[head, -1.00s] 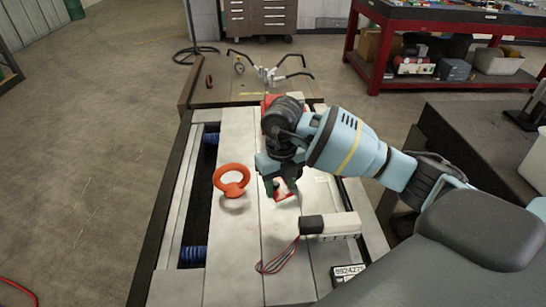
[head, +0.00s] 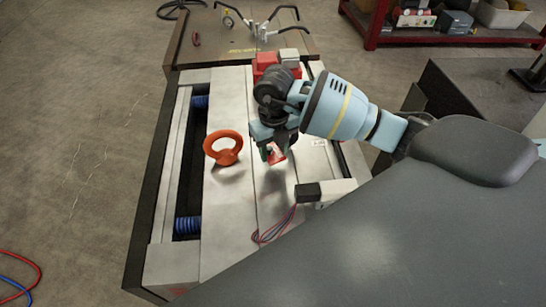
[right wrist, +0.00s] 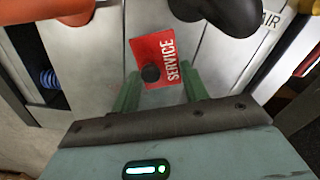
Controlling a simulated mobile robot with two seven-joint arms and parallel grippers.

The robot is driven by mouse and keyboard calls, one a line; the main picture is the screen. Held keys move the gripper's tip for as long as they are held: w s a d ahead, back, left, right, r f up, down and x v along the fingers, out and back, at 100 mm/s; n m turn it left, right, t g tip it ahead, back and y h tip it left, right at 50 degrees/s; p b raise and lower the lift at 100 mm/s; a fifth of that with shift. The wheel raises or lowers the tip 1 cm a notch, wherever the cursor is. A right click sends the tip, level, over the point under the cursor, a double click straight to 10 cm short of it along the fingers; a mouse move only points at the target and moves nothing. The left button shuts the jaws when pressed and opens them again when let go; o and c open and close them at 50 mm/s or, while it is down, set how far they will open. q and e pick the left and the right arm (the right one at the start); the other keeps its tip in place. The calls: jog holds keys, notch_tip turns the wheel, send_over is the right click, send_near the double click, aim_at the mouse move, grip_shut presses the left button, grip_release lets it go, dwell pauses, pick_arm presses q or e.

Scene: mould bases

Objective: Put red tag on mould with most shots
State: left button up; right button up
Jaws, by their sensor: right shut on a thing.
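The red tag (head: 277,154) is in my right gripper (head: 271,157). In the right wrist view the tag (right wrist: 172,48) reads SERVICE and has a round black knob; the green fingers (right wrist: 160,92) are at its near end. A shadow lies on the mould below, so the tag seems held above it. The near mould base (head: 225,205) is a long pale steel block with blue springs (head: 188,225) in a slot. An orange lifting ring (head: 223,148) stands on it, left of my gripper. No shot count is readable. My left gripper is out of view.
A brown-edged plate (head: 215,45) with black-handled fittings lies beyond the mould. A red block (head: 265,60) stands at the mould's far end. A pale block with a black end (head: 325,192) and wires sits at right. A red shelf (head: 375,30) is behind.

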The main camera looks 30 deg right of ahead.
aim_at(274, 155)
jog(key=shift+f, duration=2.55)
jog(key=shift+f, duration=0.15)
jog(key=o, duration=1)
notch_tip(274, 155, up, 12)
jog(key=shift+r, duration=0.15)
